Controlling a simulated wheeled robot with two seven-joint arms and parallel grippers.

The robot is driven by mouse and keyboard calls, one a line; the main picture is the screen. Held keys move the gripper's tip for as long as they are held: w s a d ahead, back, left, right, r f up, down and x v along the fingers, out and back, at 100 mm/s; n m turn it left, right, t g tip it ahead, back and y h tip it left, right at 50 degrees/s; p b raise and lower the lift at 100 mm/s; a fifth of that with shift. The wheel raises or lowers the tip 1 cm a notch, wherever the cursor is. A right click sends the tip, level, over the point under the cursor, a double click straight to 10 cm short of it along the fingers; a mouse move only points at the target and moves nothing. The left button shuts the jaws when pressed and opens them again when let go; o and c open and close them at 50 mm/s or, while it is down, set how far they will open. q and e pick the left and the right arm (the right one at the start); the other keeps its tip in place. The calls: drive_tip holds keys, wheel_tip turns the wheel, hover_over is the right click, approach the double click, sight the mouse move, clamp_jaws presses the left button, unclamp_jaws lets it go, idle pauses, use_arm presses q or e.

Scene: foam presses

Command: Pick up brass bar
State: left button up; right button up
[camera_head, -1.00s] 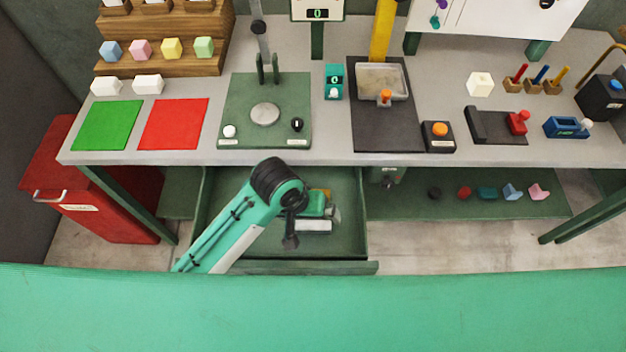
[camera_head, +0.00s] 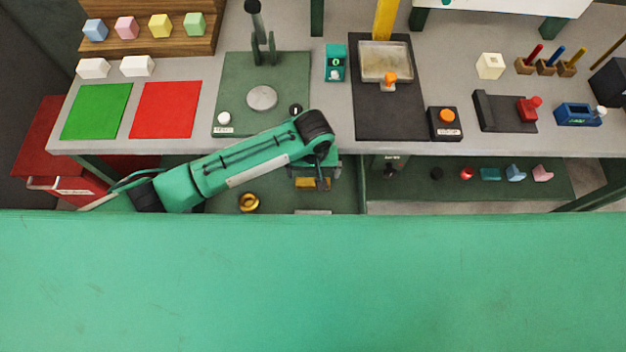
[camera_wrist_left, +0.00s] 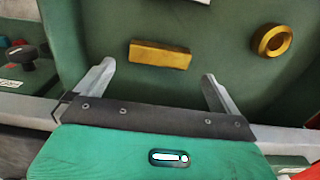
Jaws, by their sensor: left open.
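The brass bar (camera_wrist_left: 160,54) lies flat on the green floor of the open drawer (camera_wrist_left: 190,20) in the left wrist view. In the head view the brass bar (camera_head: 312,184) shows partly, just below my left wrist. My left gripper (camera_wrist_left: 158,78) is open and empty. Its two fingers point toward the bar, with the bar ahead of the gap and apart from both fingertips. In the head view the arm comes in from the left and my left gripper (camera_head: 314,178) is over the drawer, its fingers mostly hidden. My right gripper is not in view.
A brass ring (camera_wrist_left: 271,40) lies in the drawer to the right of the bar in the wrist view. The grey bench top (camera_head: 330,120) overhangs the drawer's back. A press with a green base (camera_head: 240,120) stands above. A shelf with small parts (camera_head: 490,174) is to the right.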

sight(313, 179)
use_arm(q)
drive_tip(key=shift+f, duration=0.85)
drive_tip(key=shift+w+f+p, duration=0.15)
drive_tip(key=shift+f+p, duration=0.25)
drive_tip(key=shift+f, duration=0.8)
drive_tip(key=shift+w+f+p, duration=0.1)
drive_tip(key=shift+f+p, duration=0.25)
drive_tip(key=shift+f, duration=0.8)
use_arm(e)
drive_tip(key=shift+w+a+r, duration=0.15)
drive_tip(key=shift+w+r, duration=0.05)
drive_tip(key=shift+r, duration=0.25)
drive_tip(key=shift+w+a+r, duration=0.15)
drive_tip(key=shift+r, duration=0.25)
use_arm(q)
drive_tip(key=shift+c, duration=0.2)
drive_tip(key=c, duration=1.1)
drive_tip(key=shift+c, duration=0.2)
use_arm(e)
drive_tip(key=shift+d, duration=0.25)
use_arm(q)
drive_tip(key=shift+r, duration=0.15)
